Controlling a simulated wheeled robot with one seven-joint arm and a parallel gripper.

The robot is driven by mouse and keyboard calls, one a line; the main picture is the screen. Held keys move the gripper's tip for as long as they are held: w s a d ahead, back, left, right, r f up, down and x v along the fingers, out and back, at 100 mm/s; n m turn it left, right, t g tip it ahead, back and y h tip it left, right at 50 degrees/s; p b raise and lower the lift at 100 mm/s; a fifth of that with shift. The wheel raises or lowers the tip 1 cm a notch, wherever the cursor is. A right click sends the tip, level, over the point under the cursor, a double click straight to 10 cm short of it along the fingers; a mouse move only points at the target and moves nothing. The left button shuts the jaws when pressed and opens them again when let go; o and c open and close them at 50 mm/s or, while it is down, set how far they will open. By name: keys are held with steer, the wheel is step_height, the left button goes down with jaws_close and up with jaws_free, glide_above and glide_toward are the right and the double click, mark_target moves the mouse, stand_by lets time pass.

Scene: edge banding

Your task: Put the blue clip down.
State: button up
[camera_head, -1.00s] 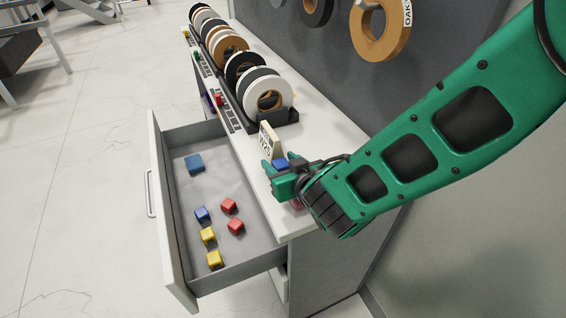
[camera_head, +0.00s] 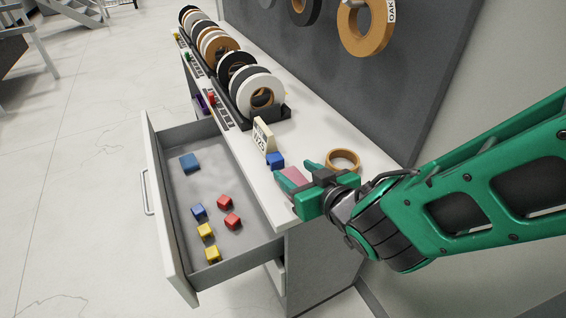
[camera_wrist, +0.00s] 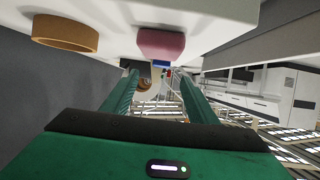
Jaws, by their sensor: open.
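The blue clip (camera_head: 275,160) sits on the white countertop beside the foot of an upright label card (camera_head: 264,136). It also shows small in the wrist view (camera_wrist: 161,64), beyond the pink block. My gripper (camera_head: 292,170) is open just to the right of the clip, with its fingers apart and clear of it. A pink block (camera_head: 294,175) shows between the fingers in the head view. In the wrist view the pink block (camera_wrist: 161,44) is on the countertop and is not gripped.
A tan tape ring (camera_head: 343,159) lies on the countertop behind my gripper. A rack of tape rolls (camera_head: 262,112) stands farther along. The open drawer (camera_head: 224,163) below holds several red, yellow and blue clips and a larger blue block. A grey wall panel with hanging rolls stands behind.

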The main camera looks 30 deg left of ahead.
mark_target(279, 161)
steer(key=shift+d+f, duration=0.2)
steer(key=shift+d, duration=0.05)
steer(key=shift+d, duration=0.1)
steer(key=shift+w, duration=0.1)
steer(key=shift+w+a+f, duration=0.15)
steer(key=shift+w+a, duration=0.1)
steer(key=shift+a, duration=0.05)
steer(key=x, duration=0.4)
steer(key=shift+a, duration=0.1)
steer(key=shift+a+x, duration=0.2)
steer(key=shift+x, duration=2.65)
steer(key=shift+s, duration=0.15)
